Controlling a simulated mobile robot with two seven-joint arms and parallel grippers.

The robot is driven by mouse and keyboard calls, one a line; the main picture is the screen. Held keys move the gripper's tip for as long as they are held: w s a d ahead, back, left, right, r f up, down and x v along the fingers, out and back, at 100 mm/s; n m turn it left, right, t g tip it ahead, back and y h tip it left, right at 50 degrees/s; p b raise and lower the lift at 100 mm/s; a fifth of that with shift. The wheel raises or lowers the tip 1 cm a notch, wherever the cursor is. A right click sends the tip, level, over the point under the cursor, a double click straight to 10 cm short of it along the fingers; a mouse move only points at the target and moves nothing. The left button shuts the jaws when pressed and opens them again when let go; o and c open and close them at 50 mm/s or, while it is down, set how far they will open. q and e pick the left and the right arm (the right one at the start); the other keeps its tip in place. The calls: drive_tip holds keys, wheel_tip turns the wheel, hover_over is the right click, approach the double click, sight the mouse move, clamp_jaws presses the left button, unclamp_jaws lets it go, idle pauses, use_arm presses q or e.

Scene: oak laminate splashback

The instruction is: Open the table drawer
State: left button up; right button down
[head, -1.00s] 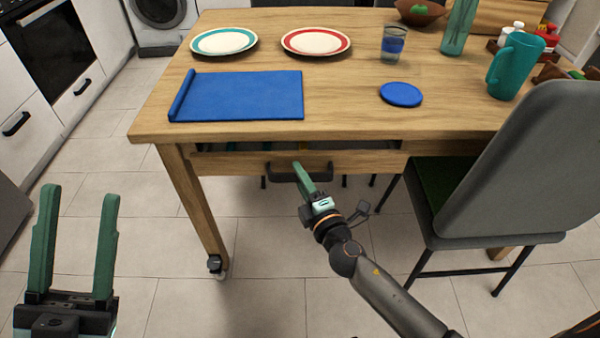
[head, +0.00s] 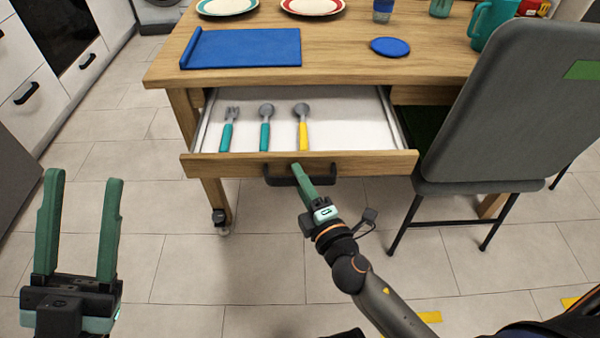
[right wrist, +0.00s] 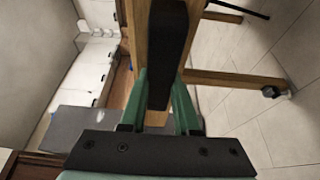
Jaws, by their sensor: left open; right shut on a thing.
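The wooden table drawer (head: 225,165) is pulled well out from under the tabletop in the head view. Its pale interior shows a fork with a teal handle (head: 226,135), a spoon with a teal handle (head: 265,130) and a spoon with a yellow handle (head: 303,130). My right gripper (head: 299,172) is shut on the dark drawer handle (head: 275,178) at the drawer front. In the right wrist view the dark handle (right wrist: 167,50) lies between the green fingers. My left gripper (head: 84,185) is open and empty, left of the table.
The table (head: 350,70) carries a blue mat (head: 245,48), a blue disc (head: 390,46), plates and cups. A grey chair (head: 545,100) stands close to the drawer's right. White cabinets (head: 50,95) line the left. Tiled floor in front is mostly clear.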

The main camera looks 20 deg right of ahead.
use_arm(q)
drive_tip(key=shift+s+f, duration=0.1)
drive_tip(key=shift+s, duration=0.1)
use_arm(e)
drive_tip(key=shift+s, duration=0.45)
drive_tip(key=c, duration=0.6)
unclamp_jaws()
drive_tip(key=shift+c, duration=0.2)
drive_tip(key=shift+a, duration=0.1)
